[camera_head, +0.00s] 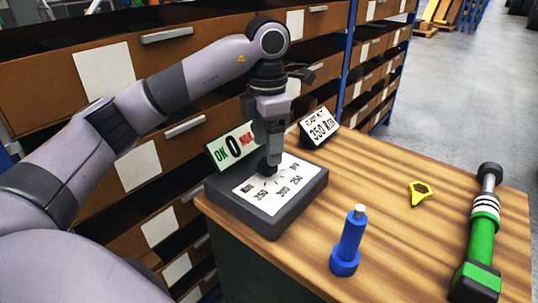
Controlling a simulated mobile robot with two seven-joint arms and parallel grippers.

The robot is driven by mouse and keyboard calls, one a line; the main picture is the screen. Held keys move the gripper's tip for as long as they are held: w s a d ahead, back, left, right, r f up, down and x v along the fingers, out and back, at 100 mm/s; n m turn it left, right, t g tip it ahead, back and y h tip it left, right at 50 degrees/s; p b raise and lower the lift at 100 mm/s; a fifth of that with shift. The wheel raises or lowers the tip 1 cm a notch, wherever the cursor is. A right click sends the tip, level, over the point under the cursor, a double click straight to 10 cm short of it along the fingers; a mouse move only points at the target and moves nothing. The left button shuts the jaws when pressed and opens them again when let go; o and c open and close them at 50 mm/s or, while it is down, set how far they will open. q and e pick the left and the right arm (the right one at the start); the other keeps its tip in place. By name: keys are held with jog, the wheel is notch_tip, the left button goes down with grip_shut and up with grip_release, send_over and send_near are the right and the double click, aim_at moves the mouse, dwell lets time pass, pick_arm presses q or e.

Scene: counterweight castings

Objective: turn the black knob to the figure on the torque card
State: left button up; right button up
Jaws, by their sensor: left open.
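The black knob (267,169) sits on the white dial face of a dark grey box (308,188) at the table's left end. Printed figures around it include 350, 300 and 250. The knob's pointer is too small to read. The torque card (320,127) stands behind the box to the right and appears to read 350. My left gripper (269,155) points down right over the knob, open, with its fingertips at the knob. It hides part of the knob; I cannot tell whether they touch. My right gripper is out of view.
A blue tool (348,245), a yellow piece (419,192) and a green-handled tool (482,232) are on the wooden table (395,240). Drawer shelving stands close behind.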

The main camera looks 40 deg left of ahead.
aim_at(263, 168)
pick_arm(q)
jog(key=shift+f, duration=1.75)
jog(key=shift+c, duration=0.3)
jog(key=c, duration=1)
